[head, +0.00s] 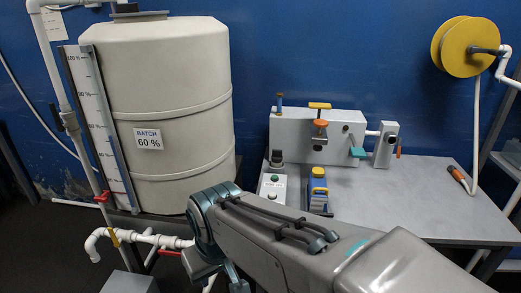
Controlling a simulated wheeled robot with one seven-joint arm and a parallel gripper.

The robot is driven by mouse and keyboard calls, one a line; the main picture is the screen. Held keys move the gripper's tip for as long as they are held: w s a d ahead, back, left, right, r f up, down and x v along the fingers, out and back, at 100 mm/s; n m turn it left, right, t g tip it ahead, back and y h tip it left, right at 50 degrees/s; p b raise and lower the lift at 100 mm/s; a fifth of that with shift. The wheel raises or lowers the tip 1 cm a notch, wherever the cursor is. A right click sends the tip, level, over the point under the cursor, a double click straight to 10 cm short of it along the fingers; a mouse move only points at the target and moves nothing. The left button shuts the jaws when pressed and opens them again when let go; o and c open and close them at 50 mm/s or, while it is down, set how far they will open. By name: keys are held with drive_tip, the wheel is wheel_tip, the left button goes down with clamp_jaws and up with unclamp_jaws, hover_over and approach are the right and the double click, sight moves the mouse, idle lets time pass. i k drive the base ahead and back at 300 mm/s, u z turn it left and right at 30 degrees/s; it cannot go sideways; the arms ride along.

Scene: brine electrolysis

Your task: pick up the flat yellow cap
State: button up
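A flat yellow cap (320,105) sits on top of the grey box-shaped unit (288,135) on the bench, above an orange knob (320,123). A second yellow piece (318,171), more rounded, tops a small blue and yellow item in front of the unit. I cannot tell which piece is loose. My arm reaches in from the lower right, and its wrist end is left of the bench, in front of the tank. My gripper points down there and is mostly hidden or cut off by the lower edge. Its fingertips do not show clearly. It is well apart from both yellow pieces.
A large beige tank (180,100) stands left, with white pipes (140,238) and a red valve below. A green-button control box (273,187) stands at the bench's left edge. An orange-handled tool (457,174) lies right. The bench's (400,200) middle right is clear. A yellow reel (460,47) hangs above.

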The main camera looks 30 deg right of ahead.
sight(317, 173)
drive_tip(key=i, duration=1.1)
drive_tip(key=z, duration=3.1)
drive_tip(key=i, duration=0.5)
drive_tip(key=u, duration=0.05)
